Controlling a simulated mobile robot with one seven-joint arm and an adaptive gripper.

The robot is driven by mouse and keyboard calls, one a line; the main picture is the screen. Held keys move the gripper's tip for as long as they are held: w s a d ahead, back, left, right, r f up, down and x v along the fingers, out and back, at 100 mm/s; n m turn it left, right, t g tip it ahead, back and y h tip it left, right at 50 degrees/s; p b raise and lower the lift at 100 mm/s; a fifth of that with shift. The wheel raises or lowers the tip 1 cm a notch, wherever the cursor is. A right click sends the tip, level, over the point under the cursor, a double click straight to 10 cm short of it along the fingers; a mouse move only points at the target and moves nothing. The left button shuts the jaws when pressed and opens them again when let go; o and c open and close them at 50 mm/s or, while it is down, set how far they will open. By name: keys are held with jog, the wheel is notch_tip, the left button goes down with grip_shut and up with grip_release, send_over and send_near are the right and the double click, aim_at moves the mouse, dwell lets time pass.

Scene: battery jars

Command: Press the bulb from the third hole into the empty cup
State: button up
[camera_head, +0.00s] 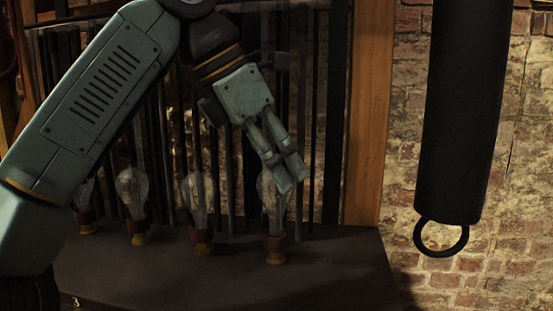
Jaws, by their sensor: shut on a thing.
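Several clear glass bulbs stand upright in a row, each in a dark red cup with a yellowish foot. My gripper (288,182) comes down at a slant from the upper left and is shut on the rightmost bulb (267,207). Its fingers cover part of the glass. This bulb stands in or on its red cup (275,243); I cannot tell how deep it sits. The other bulbs, at the middle (200,196), left (132,190) and far left (84,193), also stand at red cups. The far left one is partly behind my arm. No empty cup or hole shows clearly.
The cups stand on a dark tabletop (230,285), bare in front of the row. Dark vertical bars and a wooden post (366,120) rise behind. A thick black cylinder with a ring (460,120) hangs at the right, before a brick wall (525,180).

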jog(key=shift+f, duration=0.85)
jog(key=shift+c, duration=0.2)
dwell(0.6)
jog(key=o, duration=1)
jog(key=shift+o, duration=0.2)
